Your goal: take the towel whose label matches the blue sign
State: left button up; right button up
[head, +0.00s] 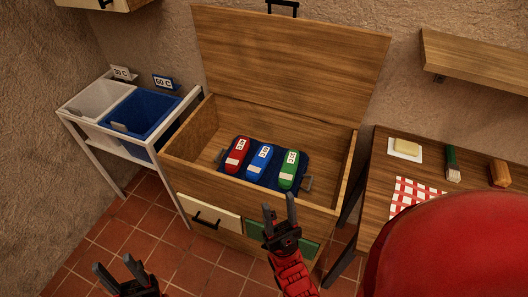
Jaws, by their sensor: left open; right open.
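A red towel (234,160), a blue towel (259,163) and a green towel (289,171) lie side by side on a dark blue tray (225,162) inside the open wooden chest (195,145). Each has a white label whose print is too small to read surely. The blue sign (163,82) stands behind the blue bin and seems to read 60 C. My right gripper (279,203) is open and empty, in front of the chest and below the green towel in the picture. My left gripper (113,264) is open and empty above the floor at lower left.
A white bin (98,100) with a white sign (122,73) and a blue bin (142,113) sit in a white rack at left. The chest lid (290,55) is raised. A wooden table (375,185) with small items stands right; a shelf (480,62) hangs above it.

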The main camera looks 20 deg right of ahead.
aim_at(257, 166)
jog(key=i+j, duration=0.35)
jog(key=j, duration=0.15)
jog(key=i+j, duration=0.3)
jog(key=j, duration=0.2)
jog(key=z, duration=1.35)
